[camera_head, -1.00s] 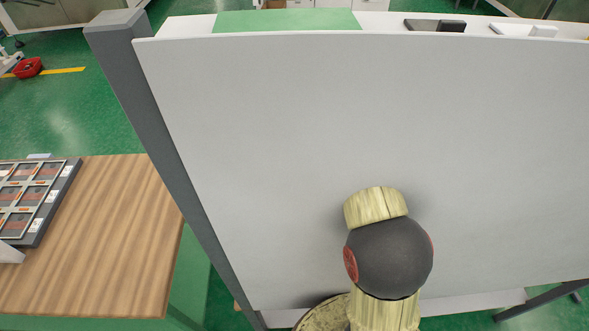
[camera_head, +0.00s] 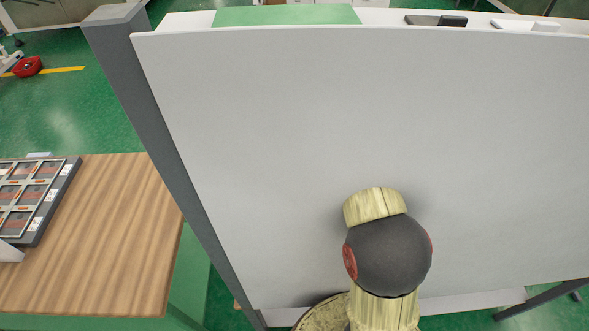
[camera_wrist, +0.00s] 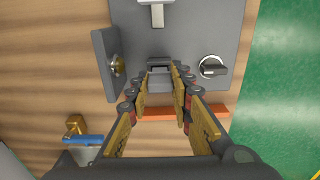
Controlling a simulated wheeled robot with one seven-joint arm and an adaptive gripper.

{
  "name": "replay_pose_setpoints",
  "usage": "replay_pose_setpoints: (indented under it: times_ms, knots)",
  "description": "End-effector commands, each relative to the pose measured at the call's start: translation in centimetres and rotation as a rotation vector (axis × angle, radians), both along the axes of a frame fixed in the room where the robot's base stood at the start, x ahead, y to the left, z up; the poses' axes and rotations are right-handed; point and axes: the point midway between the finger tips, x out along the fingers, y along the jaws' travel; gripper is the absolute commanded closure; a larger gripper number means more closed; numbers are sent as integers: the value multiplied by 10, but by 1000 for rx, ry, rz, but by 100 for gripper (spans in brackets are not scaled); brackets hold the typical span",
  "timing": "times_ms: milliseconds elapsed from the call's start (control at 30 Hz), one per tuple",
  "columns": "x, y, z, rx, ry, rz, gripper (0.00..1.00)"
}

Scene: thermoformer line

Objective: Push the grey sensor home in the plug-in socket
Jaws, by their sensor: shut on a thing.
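In the wrist view, my gripper (camera_wrist: 160,75) has its two fingers closed in on a small grey block (camera_wrist: 160,66), which I take to be the grey sensor. The block lies between the fingertips, over a dark grey panel (camera_wrist: 195,32) on a wood-grain top. The plug-in socket cannot be made out; the block and fingers may cover it. I cannot tell how deep the block sits. In the head view neither the gripper nor the sensor shows; only a part of my arm is seen in front of a large pale board.
On the panel are a black and silver knob (camera_wrist: 213,67) to the right, a pale fitting (camera_wrist: 157,15) above, and an upright plate (camera_wrist: 106,65) with a brass part at left. An orange bar (camera_wrist: 157,113) and a blue-handled item (camera_wrist: 82,140) lie nearer. The pale board (camera_head: 330,120) stands behind my arm.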

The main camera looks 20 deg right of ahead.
Motion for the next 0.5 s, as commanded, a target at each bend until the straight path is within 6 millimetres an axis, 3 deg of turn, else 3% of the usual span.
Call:
replay_pose_setpoints:
  times_ms: [500]
  knots:
    - [0, 0, -12, 0, 0, 0, 100]
